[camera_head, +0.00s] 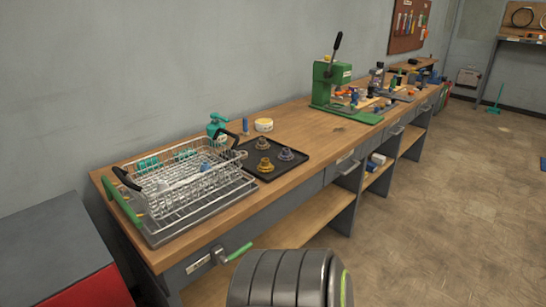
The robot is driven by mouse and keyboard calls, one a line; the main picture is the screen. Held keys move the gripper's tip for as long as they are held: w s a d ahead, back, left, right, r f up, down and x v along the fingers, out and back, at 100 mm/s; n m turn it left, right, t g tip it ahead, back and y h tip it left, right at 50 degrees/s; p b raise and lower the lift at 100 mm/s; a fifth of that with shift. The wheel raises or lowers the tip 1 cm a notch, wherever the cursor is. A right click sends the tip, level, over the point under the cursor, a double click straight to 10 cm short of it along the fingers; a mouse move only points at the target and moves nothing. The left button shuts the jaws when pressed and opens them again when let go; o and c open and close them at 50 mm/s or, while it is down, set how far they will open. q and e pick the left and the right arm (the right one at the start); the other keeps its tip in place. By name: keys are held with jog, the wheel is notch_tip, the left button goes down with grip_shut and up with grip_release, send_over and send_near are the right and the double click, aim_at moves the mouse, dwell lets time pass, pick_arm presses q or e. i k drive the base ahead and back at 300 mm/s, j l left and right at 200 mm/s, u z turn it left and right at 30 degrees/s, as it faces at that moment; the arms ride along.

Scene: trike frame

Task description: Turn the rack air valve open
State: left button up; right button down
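A small valve (219,255) with a grey body and a green lever handle (239,251) is on the front edge of the workbench, below the wire rack. Its lever points to the right and slightly up in the picture. A small pale label (197,265) is on the bench front just left of it. I cannot tell from here whether the valve is open or shut. Neither of my grippers is in view. A dark ribbed part of my own body fills the bottom middle, just right of and below the valve.
The wire rack (205,190) stands on the near left end of the workbench (285,198). A black tray (279,171) with several knobs lies beside it. A green press (326,84) stands farther back. A grey and red cabinet is at left.

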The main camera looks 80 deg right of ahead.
aim_at(226, 261)
jog(key=z, duration=1.85)
